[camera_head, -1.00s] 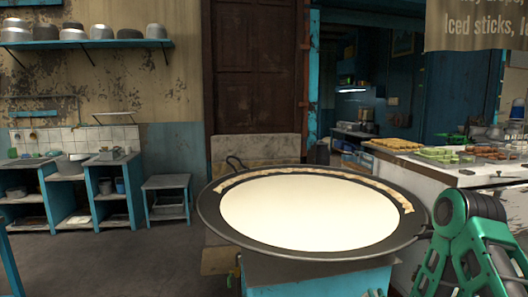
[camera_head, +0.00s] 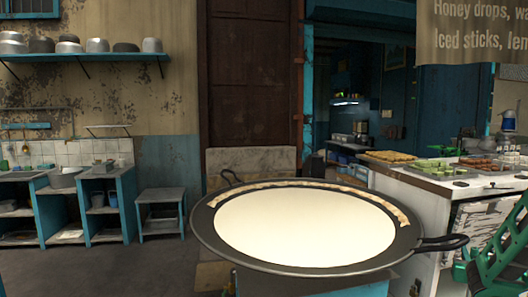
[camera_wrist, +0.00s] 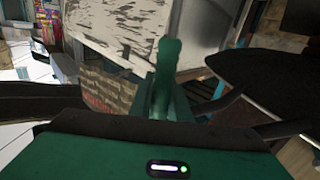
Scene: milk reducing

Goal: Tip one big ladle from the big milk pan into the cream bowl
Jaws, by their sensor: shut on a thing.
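The big milk pan (camera_head: 212,238) is wide, black and shallow, full of white milk, with a cream-coloured strip along its far rim. Its near right handle shows in the head view. A dark shape (camera_wrist: 285,75) at right may be the pan. I cannot identify the cream bowl.
A white counter (camera_head: 420,188) with trays of sweets (camera_head: 455,170) stands right of the pan. A small stool (camera_head: 160,197) and shelves with pots stand at the left wall. The floor at front left (camera_head: 100,270) is clear.

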